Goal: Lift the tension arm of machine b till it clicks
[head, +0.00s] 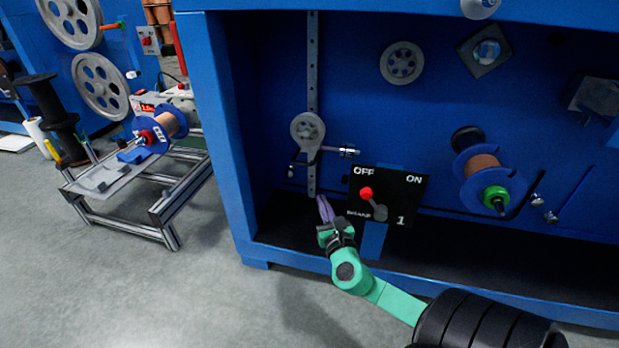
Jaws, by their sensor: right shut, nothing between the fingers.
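A blue machine cabinet (234,150) fills the right of the head view. Inside it a vertical slotted grey rail (313,60) carries a grey pulley (307,128) with a short horizontal bar (341,151) at its lower right. This looks like the tension arm; no letter naming the machine is readable. My right gripper (325,208) is shut and empty, with purple fingers pointing up. In the picture its tips lie just below and right of the rail's lower end; whether they touch it I cannot tell. My left gripper is out of view.
A black OFF/ON panel (408,190) with a red-knobbed lever (366,193) is close right of my gripper. A copper wire spool (482,168) is mounted farther right. A metal-frame stand (160,208) with another spool stands left. Grey floor (130,290) is clear in front.

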